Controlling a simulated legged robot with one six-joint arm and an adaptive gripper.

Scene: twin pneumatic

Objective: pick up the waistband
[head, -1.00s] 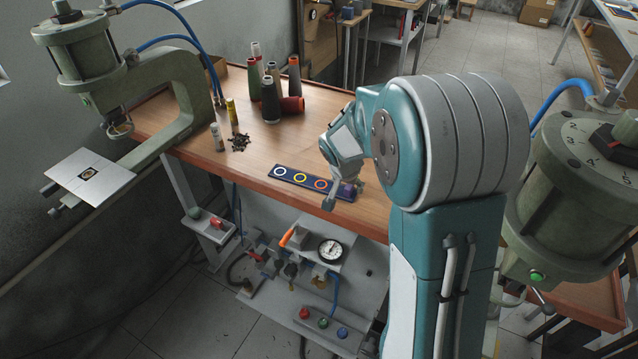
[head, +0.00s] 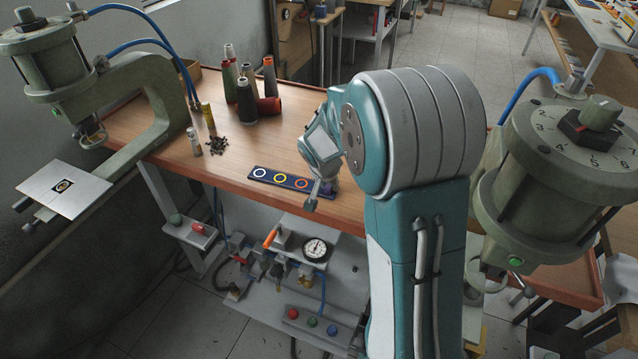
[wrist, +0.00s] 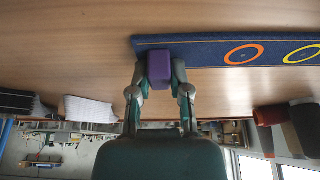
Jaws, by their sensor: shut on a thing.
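The waistband (head: 291,182) is a dark blue strip with white, yellow and orange rings. It lies along the front edge of the wooden table in the head view. In the wrist view its blue band (wrist: 200,50) crosses the top right. A purple block (wrist: 160,68) sits at the band's end beyond the orange ring. My gripper (wrist: 160,80) is shut on this block, with one finger on each side. In the head view my gripper (head: 321,191) is at the strip's right end and partly covers it. Whether the strip is clear of the table cannot be told.
Thread cones (head: 246,102) and small dark pieces (head: 218,144) stand or lie on the table (head: 180,160). A green press (head: 60,75) is at the left and another (head: 545,180) at the right. A gauge (head: 316,249) and valves are below the table.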

